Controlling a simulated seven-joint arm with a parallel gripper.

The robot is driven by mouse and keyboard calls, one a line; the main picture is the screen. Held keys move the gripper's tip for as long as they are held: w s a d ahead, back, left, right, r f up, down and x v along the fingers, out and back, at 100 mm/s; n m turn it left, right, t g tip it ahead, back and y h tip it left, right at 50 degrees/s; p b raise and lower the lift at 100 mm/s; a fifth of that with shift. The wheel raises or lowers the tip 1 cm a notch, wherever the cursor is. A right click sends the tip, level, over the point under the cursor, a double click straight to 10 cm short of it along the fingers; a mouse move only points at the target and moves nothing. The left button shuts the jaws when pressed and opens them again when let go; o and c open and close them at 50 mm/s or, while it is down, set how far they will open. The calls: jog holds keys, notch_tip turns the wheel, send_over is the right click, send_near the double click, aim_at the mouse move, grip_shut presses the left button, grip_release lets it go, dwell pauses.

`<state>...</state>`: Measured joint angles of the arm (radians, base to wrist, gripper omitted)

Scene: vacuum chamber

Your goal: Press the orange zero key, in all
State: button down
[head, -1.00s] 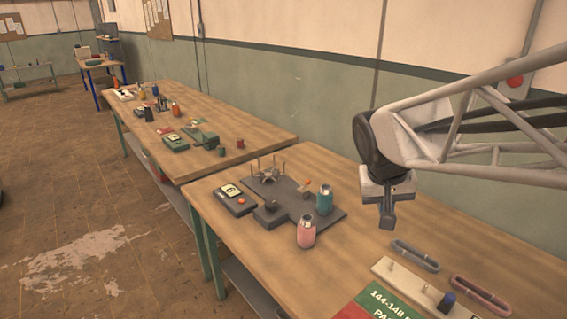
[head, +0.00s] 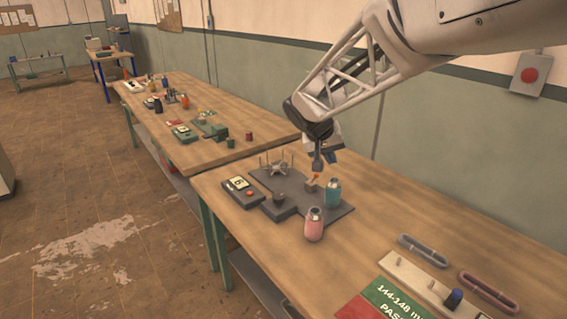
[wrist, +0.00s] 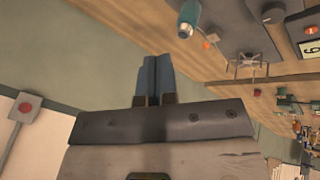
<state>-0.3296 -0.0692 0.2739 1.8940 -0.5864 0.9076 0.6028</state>
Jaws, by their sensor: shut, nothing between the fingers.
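A dark grey box with a pale display (head: 238,183) lies at the left of the near bench, with a small orange key (head: 250,194) beside the display. I cannot read a mark on the key. In the wrist view the orange key (wrist: 310,30) shows at the upper right, near the display (wrist: 309,47). My gripper (head: 318,166) is shut and empty, above the far right part of the grey plate, to the right of the key and apart from it. Its blue-grey fingers (wrist: 153,75) lie together in the wrist view.
A pegged rail (head: 415,275) lies at the right. The bench middle is clear.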

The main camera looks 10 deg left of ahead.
jog(key=w+a+f+t, duration=0.1)
jog(key=w+a+f, duration=0.3)
jog(key=w+a, duration=0.35)
jog(key=w+a+f+t, duration=0.1)
jog(key=w+a+f, duration=0.2)
jog(key=w+a, duration=0.4)
jog(key=n+t, duration=0.2)
send_over(248, 192)
notch_tip(248, 192, down, 9)
jog(key=shift+h, duration=0.4)
jog(key=shift+s+f, duration=0.1)
jog(key=shift+f, duration=0.15)
jog(key=shift+f, duration=4.25)
jog(key=shift+f, duration=0.85)
jog(key=shift+r, duration=0.8)
